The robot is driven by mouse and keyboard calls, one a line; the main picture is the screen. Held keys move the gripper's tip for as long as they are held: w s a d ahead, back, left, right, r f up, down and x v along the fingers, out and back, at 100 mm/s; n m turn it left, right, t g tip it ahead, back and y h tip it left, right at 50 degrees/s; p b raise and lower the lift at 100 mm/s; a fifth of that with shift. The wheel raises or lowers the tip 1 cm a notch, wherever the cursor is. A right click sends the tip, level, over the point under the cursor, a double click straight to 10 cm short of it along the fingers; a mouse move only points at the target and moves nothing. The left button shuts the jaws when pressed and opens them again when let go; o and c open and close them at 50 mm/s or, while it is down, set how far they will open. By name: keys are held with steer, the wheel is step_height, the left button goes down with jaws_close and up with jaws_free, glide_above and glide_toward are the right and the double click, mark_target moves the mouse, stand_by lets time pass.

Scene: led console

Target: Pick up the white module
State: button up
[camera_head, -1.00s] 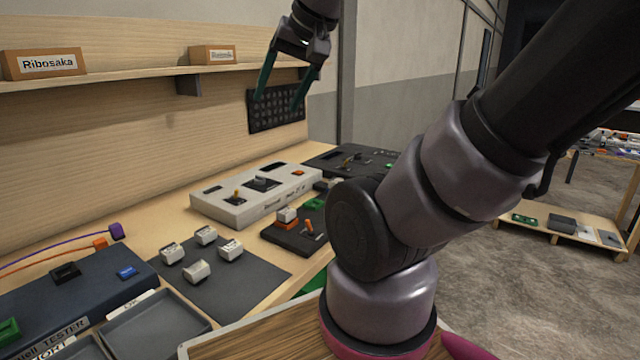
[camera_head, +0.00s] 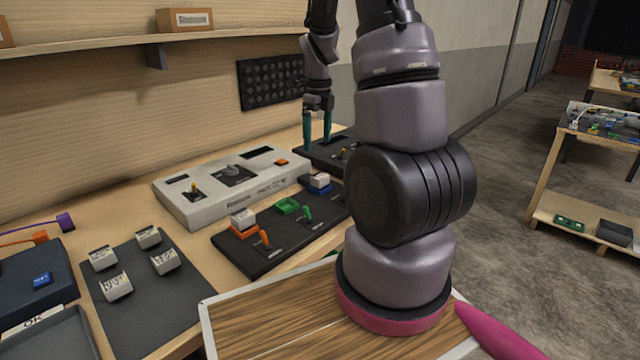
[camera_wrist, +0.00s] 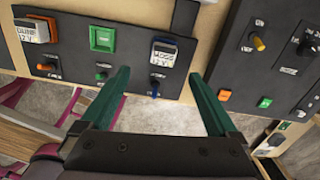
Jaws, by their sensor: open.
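A white module (camera_head: 319,181) sits in a blue socket at the right of the black panel (camera_head: 270,262); it also shows in the wrist view (camera_wrist: 166,51). Another white module (camera_head: 243,219) sits in an orange socket on the same panel, also in the wrist view (camera_wrist: 31,30). Several more white modules (camera_head: 116,286) rest on the dark mat (camera_head: 150,318) at left. My gripper (camera_head: 317,142) is open and empty, its green fingers pointing down above the workbench. In the wrist view the fingertips (camera_wrist: 160,74) stand on either side of the blue-socket module's lever, with that module just beyond.
A green socket (camera_wrist: 103,39) between the two filled ones is empty. The white console (camera_head: 215,200) stands behind the panel, and a dark console (camera_wrist: 270,60) stands beside it. Levers (camera_head: 264,238) rise from the panel. A shelf (camera_head: 100,43) runs along the wall above.

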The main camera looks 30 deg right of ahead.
steer(key=m, duration=0.1)
glide_above(320, 175)
step_height(320, 175, down, 6)
steer(key=shift+f, duration=0.2)
steer(key=shift+s+f, duration=0.1)
steer(key=shift+f, duration=2.95)
steer(key=c, duration=1.5)
